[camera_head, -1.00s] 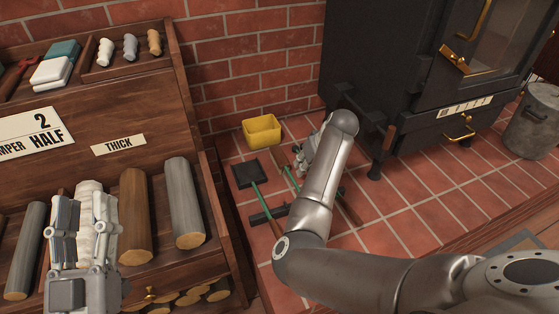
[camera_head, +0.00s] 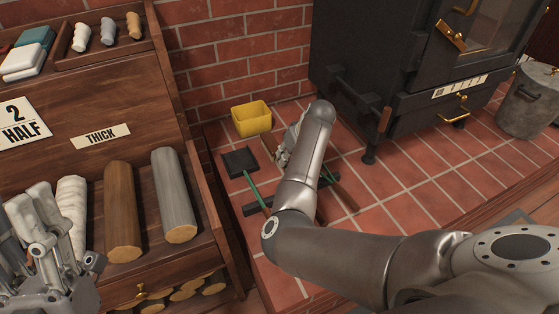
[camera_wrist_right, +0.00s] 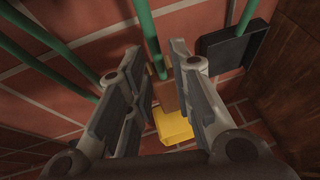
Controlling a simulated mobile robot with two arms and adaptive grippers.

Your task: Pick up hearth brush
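The hearth brush, which I take to be the green-handled tool with a brown block head (camera_wrist_right: 168,95), shows between my fingers in the wrist view. In the head view, my right arm and gripper hide most of it. My right gripper (camera_wrist_right: 156,60) is open, with its fingers on either side of the green rod and a visible gap. In the head view, it (camera_head: 289,146) is low over the brick hearth, partly behind my forearm. I cannot tell whether it touches the brush. My left gripper (camera_head: 35,220) looks open and empty in front of the log shelf.
A black shovel (camera_head: 240,162) with a green handle lies left of the right gripper. A yellow bin (camera_head: 251,119) stands behind it. The black stove (camera_head: 350,60) is to the right, the wooden log shelf (camera_head: 222,240) to the left. A metal bucket (camera_head: 529,105) stands far right.

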